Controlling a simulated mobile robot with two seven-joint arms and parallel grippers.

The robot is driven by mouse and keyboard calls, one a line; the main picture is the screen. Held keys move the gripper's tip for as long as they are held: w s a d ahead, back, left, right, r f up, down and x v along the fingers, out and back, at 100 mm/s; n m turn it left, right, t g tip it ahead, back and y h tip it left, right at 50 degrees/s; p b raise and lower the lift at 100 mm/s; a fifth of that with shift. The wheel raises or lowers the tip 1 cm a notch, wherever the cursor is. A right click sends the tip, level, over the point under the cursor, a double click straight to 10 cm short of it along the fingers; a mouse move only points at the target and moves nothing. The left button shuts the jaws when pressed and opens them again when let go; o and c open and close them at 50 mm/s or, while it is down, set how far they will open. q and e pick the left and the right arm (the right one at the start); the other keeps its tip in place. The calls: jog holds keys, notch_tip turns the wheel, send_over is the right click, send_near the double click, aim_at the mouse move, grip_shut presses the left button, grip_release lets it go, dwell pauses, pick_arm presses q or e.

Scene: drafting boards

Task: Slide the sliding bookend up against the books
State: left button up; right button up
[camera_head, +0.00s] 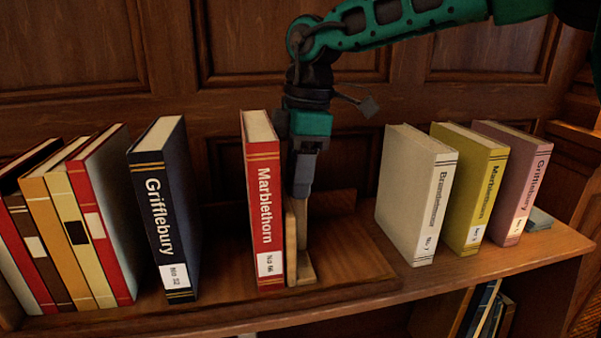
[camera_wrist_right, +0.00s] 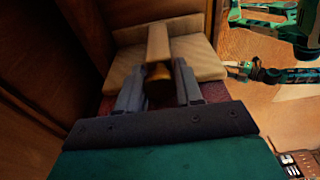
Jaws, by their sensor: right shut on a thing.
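The wooden sliding bookend (camera_head: 303,268) stands on the shelf, right of the red Marblethorn book (camera_head: 265,215). It is very close to the book; I cannot tell if they touch. My right gripper (camera_head: 299,190) reaches down from above and is shut on the bookend's upright part. In the right wrist view the bookend (camera_wrist_right: 158,42) shows between the fingers (camera_wrist_right: 158,88). The dark blue Grifflebury book (camera_head: 165,215) stands further left, with a gap before Marblethorn. Several books (camera_head: 88,220) lean at the far left. A green and black arm end, apparently my left gripper (camera_wrist_right: 240,70), is small in the wrist view.
A beige book (camera_head: 412,195), a yellow book (camera_head: 470,190) and a pink book (camera_head: 515,185) stand to the right. A bare wooden strip (camera_head: 355,260) lies between the bookend and the beige book. Wood panelling (camera_head: 100,45) closes off the back.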

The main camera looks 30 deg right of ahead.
pick_arm(q)
jog(key=shift+w+r+p, duration=0.15)
jog(key=shift+r+p, duration=0.65)
jog(key=shift+r, duration=0.05)
pick_arm(e)
jog(key=w+a, duration=0.1)
jog(key=a, duration=0.4)
jog(key=shift+w+a, duration=0.4)
